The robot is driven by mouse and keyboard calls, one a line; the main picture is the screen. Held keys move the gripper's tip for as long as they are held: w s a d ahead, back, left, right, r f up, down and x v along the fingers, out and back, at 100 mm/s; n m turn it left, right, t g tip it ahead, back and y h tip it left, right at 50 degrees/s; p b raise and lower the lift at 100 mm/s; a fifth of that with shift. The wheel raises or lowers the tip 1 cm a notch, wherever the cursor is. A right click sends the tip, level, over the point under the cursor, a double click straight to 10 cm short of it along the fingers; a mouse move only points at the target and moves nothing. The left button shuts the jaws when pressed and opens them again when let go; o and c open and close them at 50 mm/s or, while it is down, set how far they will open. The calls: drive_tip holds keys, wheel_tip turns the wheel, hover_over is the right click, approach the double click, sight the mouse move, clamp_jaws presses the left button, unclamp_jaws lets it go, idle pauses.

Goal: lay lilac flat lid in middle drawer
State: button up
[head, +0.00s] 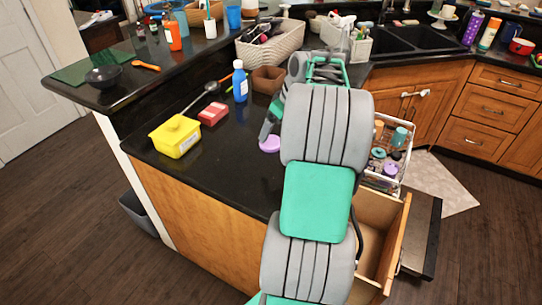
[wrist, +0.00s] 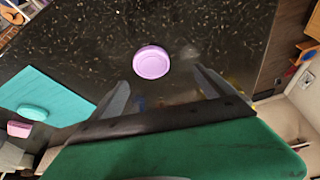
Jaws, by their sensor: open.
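The lilac flat lid (head: 270,144) is a small round disc lying on the black counter. It also shows in the wrist view (wrist: 151,62), whole and unobstructed, just beyond my fingertips. My gripper (wrist: 162,84) is open and empty, its two grey fingers spread on either side below the lid. In the head view only one finger (head: 267,130) shows clearly, beside the lid; my arm hides the rest. An open wooden drawer (head: 397,245) stands out from the cabinet at lower right, partly behind my arm. I cannot tell its level. It looks empty where visible.
A yellow tub (head: 175,137), a red box (head: 213,114) and a blue bottle (head: 240,82) stand left of the lid. A pulled-out white rack (head: 389,168) holds several items behind the drawer. Counter around the lid is clear.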

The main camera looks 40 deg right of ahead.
sight(271, 142)
drive_tip(key=shift+s+d+f, duration=0.25)
drive_tip(key=shift+d+f, duration=0.55)
drive_tip(key=shift+d, duration=0.2)
drive_tip(key=p+x, duration=0.1)
drive_tip(key=x, duration=0.2)
drive_tip(key=w+x, duration=0.1)
drive_tip(key=x, duration=0.3)
drive_tip(key=shift+a+p, duration=0.15)
drive_tip(key=shift+p, duration=0.2)
drive_tip(key=shift+r, duration=0.1)
drive_tip(key=c, duration=1.6)
drive_tip(key=shift+r, duration=0.15)
